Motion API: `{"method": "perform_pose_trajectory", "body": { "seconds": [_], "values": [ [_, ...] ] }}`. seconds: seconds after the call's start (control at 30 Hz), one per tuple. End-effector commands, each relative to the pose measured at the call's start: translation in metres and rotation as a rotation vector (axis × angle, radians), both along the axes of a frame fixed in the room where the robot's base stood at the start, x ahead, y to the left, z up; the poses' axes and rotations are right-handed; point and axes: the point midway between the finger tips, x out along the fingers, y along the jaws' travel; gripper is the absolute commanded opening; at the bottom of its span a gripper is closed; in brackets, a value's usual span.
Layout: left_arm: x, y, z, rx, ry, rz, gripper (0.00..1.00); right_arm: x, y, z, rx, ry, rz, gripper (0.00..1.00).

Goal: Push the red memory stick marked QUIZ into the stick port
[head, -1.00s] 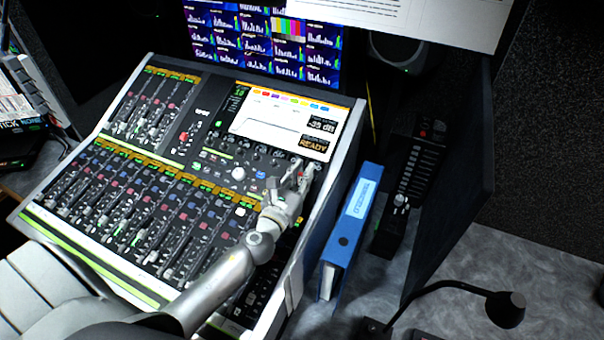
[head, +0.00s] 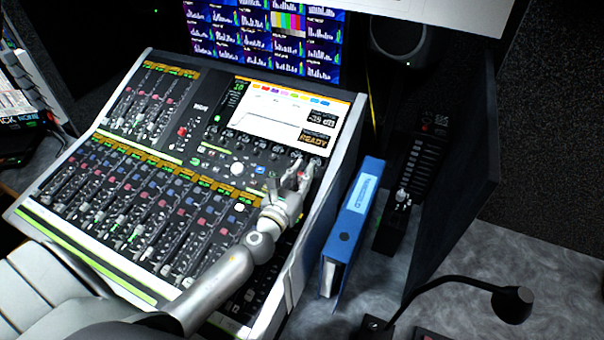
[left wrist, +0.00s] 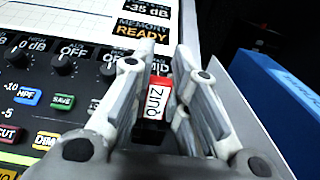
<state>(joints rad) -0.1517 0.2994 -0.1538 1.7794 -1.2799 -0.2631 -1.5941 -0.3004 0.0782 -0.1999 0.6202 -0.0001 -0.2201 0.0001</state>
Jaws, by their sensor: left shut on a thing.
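The red memory stick (left wrist: 155,100) has a white label reading QUIZ and shows between the fingers in the left wrist view. My left gripper (head: 299,174) is shut on it, at the upper right of the mixing console (head: 146,252). In the left wrist view the fingers (left wrist: 160,82) press on both sides of the stick. A bit of red shows at the fingertips in the head view. The stick port is hidden behind the stick and fingers, so I cannot tell how far the stick is in. My right gripper is not in view.
The console screen (head: 275,110) shows MEMORY READY beside the gripper. Knobs and buttons surround the fingers. A blue binder (head: 352,225) stands right of the console. A gooseneck microphone (head: 510,304) is at the lower right, and a black fader unit (head: 410,185) lies behind the binder.

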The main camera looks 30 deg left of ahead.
Motion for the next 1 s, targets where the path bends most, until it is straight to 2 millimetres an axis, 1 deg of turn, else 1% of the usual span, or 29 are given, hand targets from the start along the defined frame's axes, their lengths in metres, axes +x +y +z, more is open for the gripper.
{"method": "perform_pose_trajectory", "body": {
  "seconds": [0.23, 0.27, 0.3, 0.43, 0.47, 0.67, 0.8, 0.93, 1.0],
  "values": [
    [0.0, 0.0, -0.008, 0.001, 0.0, 0.0, 0.06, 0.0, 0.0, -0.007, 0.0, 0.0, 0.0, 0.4],
    [0.0, 0.0, -0.007, 0.0, 0.0, 0.0, 0.17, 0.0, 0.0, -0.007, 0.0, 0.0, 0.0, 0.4],
    [0.0, 0.0, -0.006, 0.0, 0.0, 0.0, 0.22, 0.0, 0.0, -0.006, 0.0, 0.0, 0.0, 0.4],
    [0.0, 0.0, -0.006, 0.0, 0.0, 0.0, 0.39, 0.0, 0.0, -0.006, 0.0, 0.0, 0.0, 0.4],
    [0.0, 0.0, -0.006, 0.0, 0.0, 0.0, 0.41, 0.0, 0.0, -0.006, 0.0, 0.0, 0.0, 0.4],
    [0.0, 0.0, -0.006, 0.0, 0.0, 0.0, 0.41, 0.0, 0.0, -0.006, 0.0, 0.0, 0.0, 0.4],
    [-0.002, 0.0, -0.006, 0.0, 0.001, 0.0, 0.41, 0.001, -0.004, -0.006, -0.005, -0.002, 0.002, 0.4],
    [-0.013, -0.001, -0.008, 0.0, 0.003, -0.001, 0.41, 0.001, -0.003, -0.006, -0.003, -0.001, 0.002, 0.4],
    [-0.023, -0.002, -0.008, 0.0, 0.003, -0.001, 0.41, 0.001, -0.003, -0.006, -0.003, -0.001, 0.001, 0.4]
  ]
}}
